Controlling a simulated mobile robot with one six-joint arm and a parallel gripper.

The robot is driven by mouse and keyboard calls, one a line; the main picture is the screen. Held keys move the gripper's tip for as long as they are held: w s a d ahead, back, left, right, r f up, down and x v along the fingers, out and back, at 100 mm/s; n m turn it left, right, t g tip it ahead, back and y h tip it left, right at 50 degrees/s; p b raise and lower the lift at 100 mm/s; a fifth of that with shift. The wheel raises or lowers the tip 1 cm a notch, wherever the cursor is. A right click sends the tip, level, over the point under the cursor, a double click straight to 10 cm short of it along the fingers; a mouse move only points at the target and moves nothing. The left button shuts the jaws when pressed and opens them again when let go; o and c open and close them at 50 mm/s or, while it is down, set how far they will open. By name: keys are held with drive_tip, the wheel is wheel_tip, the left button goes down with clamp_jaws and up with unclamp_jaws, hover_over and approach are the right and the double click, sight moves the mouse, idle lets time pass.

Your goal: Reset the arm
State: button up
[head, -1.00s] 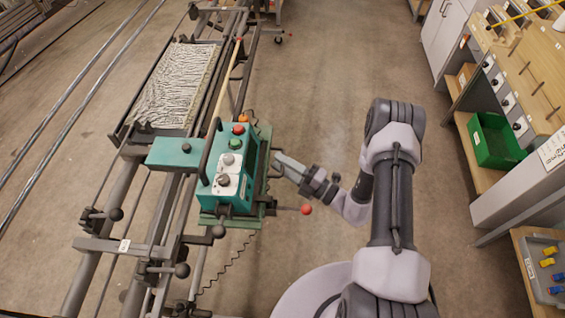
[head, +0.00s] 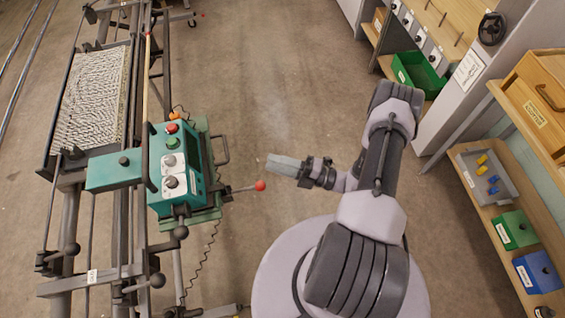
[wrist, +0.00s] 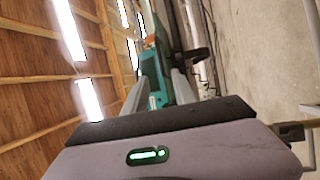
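My gripper (head: 270,160) hangs over bare floor in the head view, right of the teal control box (head: 175,168) and its red-knobbed lever (head: 260,186). It is clear of both. In the wrist view, the two grey fingers of my gripper (wrist: 158,90) stand apart with nothing held between them. The teal machine (wrist: 155,75) shows beyond and between the fingers. My arm is bent and reaches forward from my base.
The loom frame with its thread bed (head: 95,95) fills the left. Shelves on the right hold a green bin (head: 418,74), a grey tray (head: 488,177), a green box (head: 514,230) and a blue box (head: 538,272). Open floor lies between.

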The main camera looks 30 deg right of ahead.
drive_tip(key=shift+v, duration=1)
